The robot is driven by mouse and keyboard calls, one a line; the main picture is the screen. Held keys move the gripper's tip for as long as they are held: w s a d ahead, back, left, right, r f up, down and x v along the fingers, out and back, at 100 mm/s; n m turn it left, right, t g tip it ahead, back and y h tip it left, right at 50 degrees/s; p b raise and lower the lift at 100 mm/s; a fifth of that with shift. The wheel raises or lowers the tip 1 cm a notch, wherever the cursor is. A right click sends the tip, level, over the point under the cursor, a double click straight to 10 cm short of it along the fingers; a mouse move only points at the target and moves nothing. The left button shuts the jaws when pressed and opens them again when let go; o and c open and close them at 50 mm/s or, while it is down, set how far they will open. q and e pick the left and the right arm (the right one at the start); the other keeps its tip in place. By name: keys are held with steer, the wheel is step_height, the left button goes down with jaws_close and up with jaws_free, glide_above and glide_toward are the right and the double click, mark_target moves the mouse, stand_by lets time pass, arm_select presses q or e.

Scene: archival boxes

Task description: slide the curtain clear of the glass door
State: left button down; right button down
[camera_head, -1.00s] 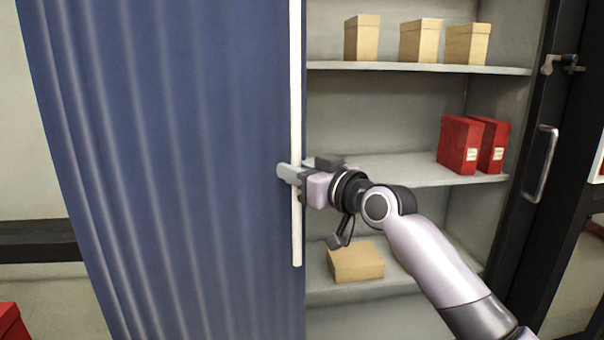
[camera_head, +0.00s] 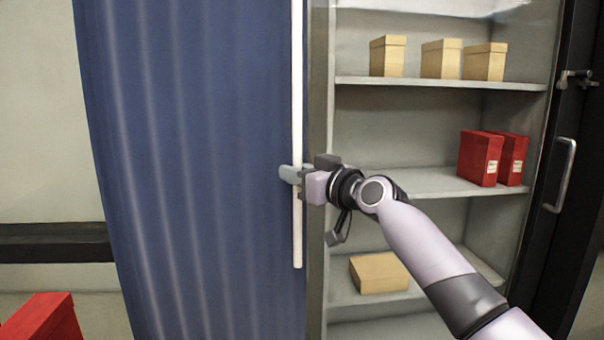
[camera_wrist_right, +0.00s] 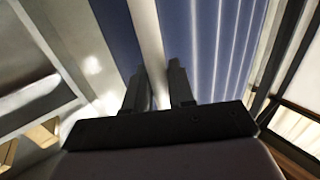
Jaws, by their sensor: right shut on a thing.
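The blue curtain (camera_head: 200,160) hangs in folds on the left of the head view, with a white upright rod (camera_head: 297,80) along its right edge. My right gripper (camera_head: 291,175) is shut on the rod, near its lower part. In the right wrist view, its two dark fingers (camera_wrist_right: 162,88) stand on either side of the white rod (camera_wrist_right: 147,35), with the curtain (camera_wrist_right: 205,40) behind. The glass door (camera_head: 545,185) shows at the right as a dark frame with a metal handle (camera_head: 564,175). The curtain's right edge lies by the cabinet's left post (camera_head: 320,100). My left gripper is not in view.
The cabinet shelves (camera_head: 430,183) hold tan boxes (camera_head: 388,56) above, red boxes (camera_head: 480,158) in the middle and a tan box (camera_head: 378,273) below. A red object (camera_head: 45,318) stands at the lower left. Bare wall (camera_head: 40,120) lies left of the curtain.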

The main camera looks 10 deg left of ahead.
steer(key=shift+s+a, duration=0.2)
steer(key=shift+a, duration=0.35)
steer(key=c, duration=1.1)
jaws_free()
steer(key=shift+d, duration=0.15)
steer(key=v, duration=0.7)
